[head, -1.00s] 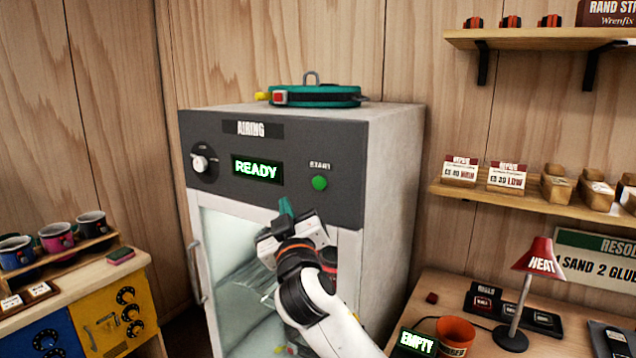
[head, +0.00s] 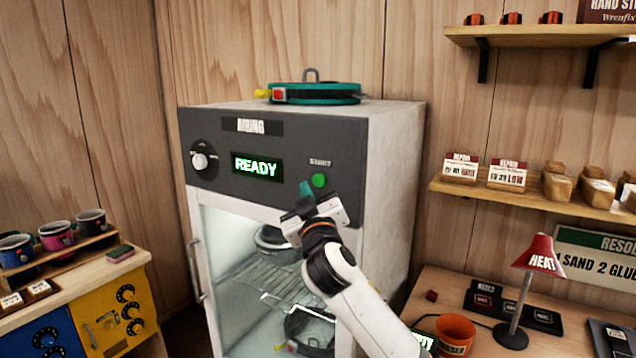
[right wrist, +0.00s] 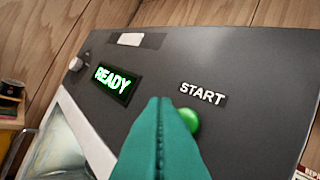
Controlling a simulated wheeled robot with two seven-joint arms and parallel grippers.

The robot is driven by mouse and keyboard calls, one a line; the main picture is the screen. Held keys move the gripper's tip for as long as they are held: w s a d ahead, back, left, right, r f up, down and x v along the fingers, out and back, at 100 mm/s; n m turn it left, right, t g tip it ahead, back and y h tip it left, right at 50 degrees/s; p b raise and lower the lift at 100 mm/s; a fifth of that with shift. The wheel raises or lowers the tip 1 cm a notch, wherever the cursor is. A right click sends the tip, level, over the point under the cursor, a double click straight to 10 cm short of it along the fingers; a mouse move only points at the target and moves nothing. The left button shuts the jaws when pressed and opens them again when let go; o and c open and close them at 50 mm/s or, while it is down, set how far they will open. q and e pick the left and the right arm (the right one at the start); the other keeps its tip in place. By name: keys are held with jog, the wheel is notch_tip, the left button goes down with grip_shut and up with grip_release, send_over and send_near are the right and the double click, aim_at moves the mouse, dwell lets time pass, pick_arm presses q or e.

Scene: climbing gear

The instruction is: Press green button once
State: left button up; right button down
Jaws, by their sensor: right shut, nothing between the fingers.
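The green button (head: 319,180) is a round knob on the dark front panel of the airing cabinet (head: 400,190), under a START label. It also shows in the right wrist view (right wrist: 189,120), partly behind my fingertips. My right gripper (head: 306,188) is shut and empty, its teal fingers pointing up at the panel just left of and slightly below the button. In the right wrist view the shut teal fingertips (right wrist: 160,102) overlap the button's left side; I cannot tell whether they touch it. The green display (head: 256,167) reads READY. My left gripper is not in view.
A dial (head: 199,161) sits on the panel's left. A teal coiled item (head: 318,94) lies on the cabinet top. A bench with a red lamp (head: 538,256) and an orange cup (head: 455,334) is at right. Mugs (head: 56,236) stand on a rack at left.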

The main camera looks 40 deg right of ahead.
aim_at(314, 177)
jog(key=shift+w+d, duration=0.25)
jog(key=shift+d, duration=0.35)
jog(key=shift+w+d, duration=0.25)
jog(key=shift+d, duration=0.3)
jog(key=shift+d, duration=0.1)
dwell(1.2)
jog(key=shift+w+d, duration=0.15)
jog(key=shift+d, duration=0.15)
jog(key=shift+w+d+r, duration=0.1)
jog(key=shift+w+d, duration=0.05)
jog(key=shift+d, duration=0.25)
dwell(0.6)
jog(key=shift+a, duration=0.1)
jog(key=shift+s+a, duration=0.3)
jog(key=shift+a, duration=0.4)
jog(key=shift+s+a, duration=0.3)
jog(key=shift+a, duration=0.45)
jog(key=shift+s+a, duration=0.35)
jog(key=shift+a, duration=0.45)
jog(key=shift+s+a, duration=0.3)
jog(key=shift+a, duration=0.45)
